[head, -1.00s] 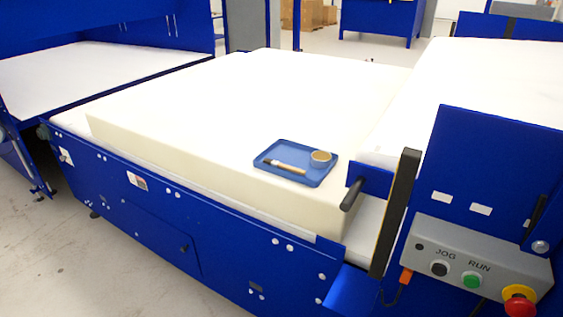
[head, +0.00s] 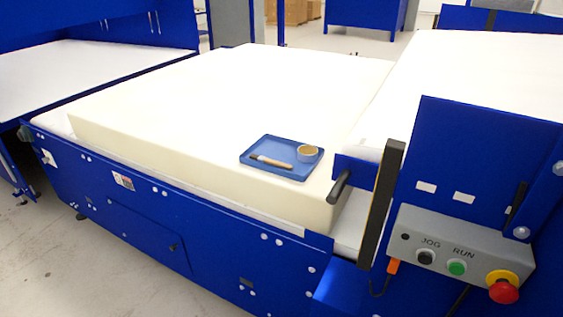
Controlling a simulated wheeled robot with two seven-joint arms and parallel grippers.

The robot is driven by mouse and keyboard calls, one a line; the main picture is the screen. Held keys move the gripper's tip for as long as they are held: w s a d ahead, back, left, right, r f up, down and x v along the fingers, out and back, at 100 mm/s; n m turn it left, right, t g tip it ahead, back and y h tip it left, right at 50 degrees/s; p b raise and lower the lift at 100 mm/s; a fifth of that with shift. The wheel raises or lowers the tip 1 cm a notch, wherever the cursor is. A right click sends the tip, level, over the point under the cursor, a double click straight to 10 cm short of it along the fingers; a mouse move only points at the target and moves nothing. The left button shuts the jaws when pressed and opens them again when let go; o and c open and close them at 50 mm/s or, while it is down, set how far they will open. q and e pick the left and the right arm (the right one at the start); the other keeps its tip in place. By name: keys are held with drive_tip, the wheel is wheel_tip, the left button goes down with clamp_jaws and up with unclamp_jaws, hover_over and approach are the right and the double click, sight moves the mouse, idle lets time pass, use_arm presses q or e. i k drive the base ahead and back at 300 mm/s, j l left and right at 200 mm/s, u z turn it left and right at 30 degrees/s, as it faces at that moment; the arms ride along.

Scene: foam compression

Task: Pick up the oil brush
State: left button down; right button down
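The oil brush (head: 271,162) lies flat in a blue tray (head: 278,146). A small round cup (head: 308,153) with tan contents stands in the tray's right part, beside the brush handle. The tray rests on top of a large cream foam block (head: 190,110), near its front right corner. Neither of my grippers is in view.
A blue machine frame (head: 130,222) runs along the foam's front. To the right of the tray are a black handle (head: 340,185), a dark upright post (head: 381,205) and a grey control box (head: 455,253) with buttons. The foam top left of the tray is clear.

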sight(259, 157)
drive_tip(key=z, duration=1.95)
drive_tip(key=u, duration=1.95)
drive_tip(key=i+j, duration=0.45)
drive_tip(key=j, duration=0.15)
drive_tip(key=i+j, duration=0.45)
drive_tip(key=j, duration=0.1)
